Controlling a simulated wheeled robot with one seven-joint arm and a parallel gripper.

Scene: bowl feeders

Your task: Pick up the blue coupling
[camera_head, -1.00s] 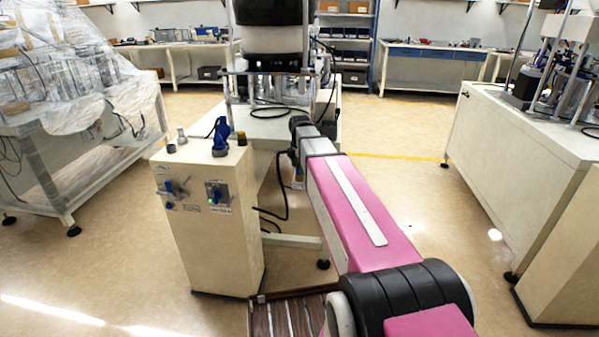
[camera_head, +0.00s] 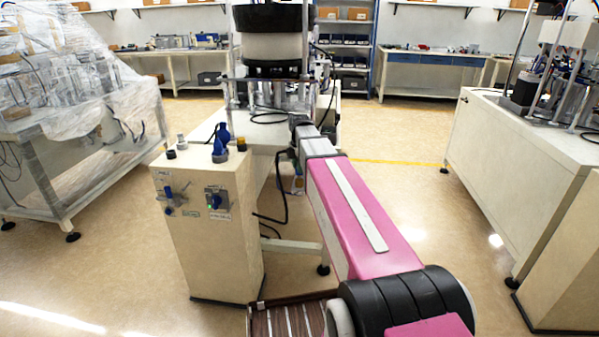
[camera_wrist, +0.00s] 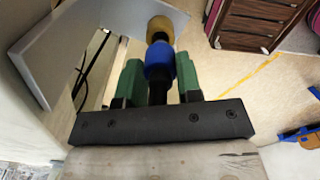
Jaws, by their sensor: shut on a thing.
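The blue coupling (camera_wrist: 158,54) shows in the wrist view as a blue collar with dark sections and a tan-yellow far end. It sits between the two green fingers of my gripper (camera_wrist: 160,73), which is shut on it. In the head view my arm stretches forward, and I cannot make out the fingers or the coupling clearly there.
A beige cabinet (camera_head: 215,235) with a separate blue fitting (camera_head: 222,135) and small knobs on top stands left of my arm. A plastic-wrapped bench (camera_head: 90,150) is at far left, a white bench (camera_head: 520,160) at right.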

